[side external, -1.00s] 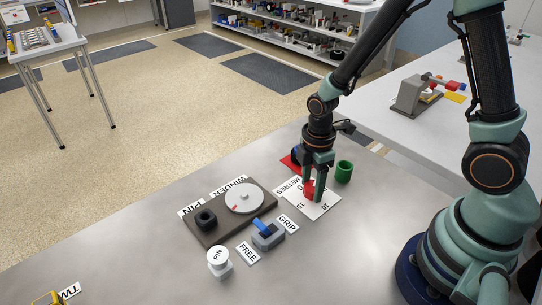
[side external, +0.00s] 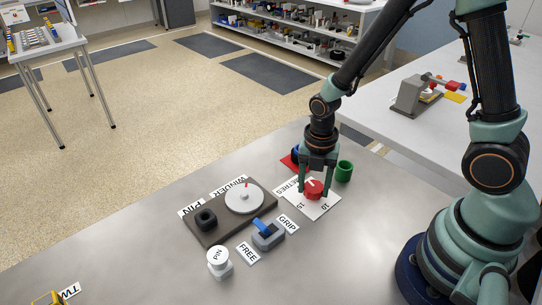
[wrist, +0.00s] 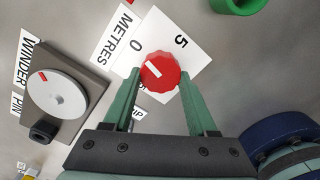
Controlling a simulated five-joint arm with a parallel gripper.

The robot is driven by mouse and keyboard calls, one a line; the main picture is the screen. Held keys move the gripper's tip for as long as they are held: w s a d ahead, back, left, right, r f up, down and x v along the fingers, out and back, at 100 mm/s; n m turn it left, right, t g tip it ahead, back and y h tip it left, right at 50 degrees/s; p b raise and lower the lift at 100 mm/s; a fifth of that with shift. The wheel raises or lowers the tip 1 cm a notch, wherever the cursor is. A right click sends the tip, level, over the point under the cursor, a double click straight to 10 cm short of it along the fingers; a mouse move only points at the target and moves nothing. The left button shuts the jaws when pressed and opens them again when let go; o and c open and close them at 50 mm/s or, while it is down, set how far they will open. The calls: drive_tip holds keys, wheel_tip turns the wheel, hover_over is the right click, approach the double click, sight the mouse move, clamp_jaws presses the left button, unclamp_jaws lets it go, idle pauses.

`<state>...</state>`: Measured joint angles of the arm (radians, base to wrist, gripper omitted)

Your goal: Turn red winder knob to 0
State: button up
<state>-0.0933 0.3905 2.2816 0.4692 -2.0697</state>
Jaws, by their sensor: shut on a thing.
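The red winder knob (side external: 314,190) sits on a white dial card (side external: 325,208) on the bench. In the wrist view the knob (wrist: 160,71) has a white pointer line aimed up and left, roughly toward the 0 side of the card (wrist: 178,33). Exact alignment with the 0 is hard to tell. My gripper (wrist: 160,80) has one green finger on each side of the knob and is shut on it. In the side view my gripper (side external: 315,186) comes down from above around the knob.
A dark board (side external: 210,232) holds a white winder disc (side external: 244,198) with a red mark, and a black ring (side external: 205,218). A green cup (side external: 344,171) stands close behind my gripper.

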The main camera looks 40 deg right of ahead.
sight(314, 188)
drive_tip(key=shift+n, duration=1.1)
drive_tip(key=o, duration=1.4)
drive_tip(key=shift+c, duration=0.2)
drive_tip(key=shift+r, duration=0.1)
wheel_tip(314, 188, up, 12)
